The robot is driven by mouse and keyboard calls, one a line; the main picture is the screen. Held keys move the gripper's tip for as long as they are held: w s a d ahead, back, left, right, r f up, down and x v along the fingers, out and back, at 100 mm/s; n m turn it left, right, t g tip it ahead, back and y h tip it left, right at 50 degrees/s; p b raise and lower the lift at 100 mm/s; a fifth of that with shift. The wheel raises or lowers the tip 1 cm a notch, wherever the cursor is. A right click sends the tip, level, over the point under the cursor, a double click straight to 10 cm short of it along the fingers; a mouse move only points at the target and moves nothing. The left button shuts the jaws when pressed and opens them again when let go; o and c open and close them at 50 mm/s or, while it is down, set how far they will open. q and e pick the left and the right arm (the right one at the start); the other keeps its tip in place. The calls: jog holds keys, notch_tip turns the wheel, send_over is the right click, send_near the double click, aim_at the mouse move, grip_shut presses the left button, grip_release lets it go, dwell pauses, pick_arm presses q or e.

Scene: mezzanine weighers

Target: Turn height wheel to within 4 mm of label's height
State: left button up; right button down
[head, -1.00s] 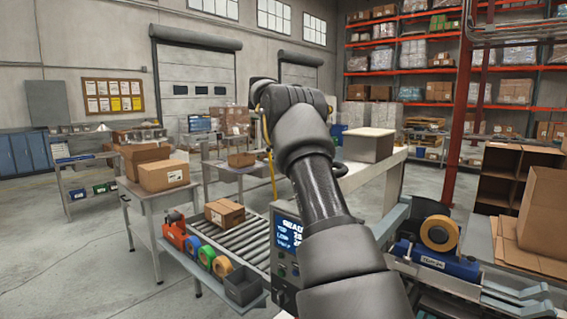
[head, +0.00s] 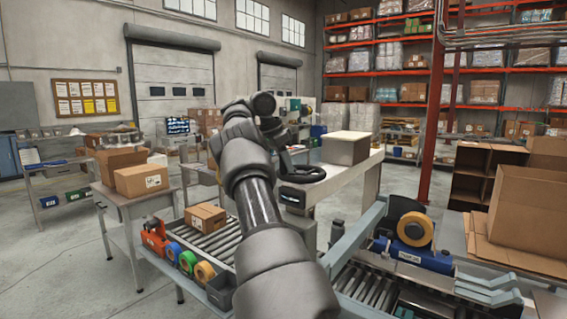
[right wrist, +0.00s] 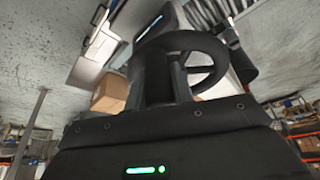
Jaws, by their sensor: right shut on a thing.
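The height wheel (head: 305,175) is a black ring with spokes, standing by the near end of a white bench in the head view. In the right wrist view the black wheel (right wrist: 214,48) fills the upper middle. My right gripper (head: 276,142) reaches it from behind my arm, and in the wrist view my right gripper (right wrist: 168,65) is shut on the wheel, its dark fingers at the rim. My forearm hides part of the wheel's surroundings. I cannot make out the label or any height reading. My left gripper is not in view.
A large carton (head: 347,148) sits on the white bench behind the wheel. A roller conveyor (head: 218,240) carries a small carton (head: 205,217), with tape rolls along its near side. A blue tape dispenser (head: 415,254) stands at right. Open floor lies at left.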

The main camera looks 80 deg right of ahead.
jog(key=shift+f, duration=0.1)
jog(key=c, duration=1.6)
grip_release()
jog(key=o, duration=0.4)
jog(key=shift+w+d, duration=0.1)
jog(key=shift+w, duration=0.05)
jog(key=shift+r+p, duration=0.3)
jog(key=shift+r, duration=0.05)
jog(key=p+v, duration=0.8)
jog(key=v, duration=0.2)
jog(key=shift+w, duration=0.2)
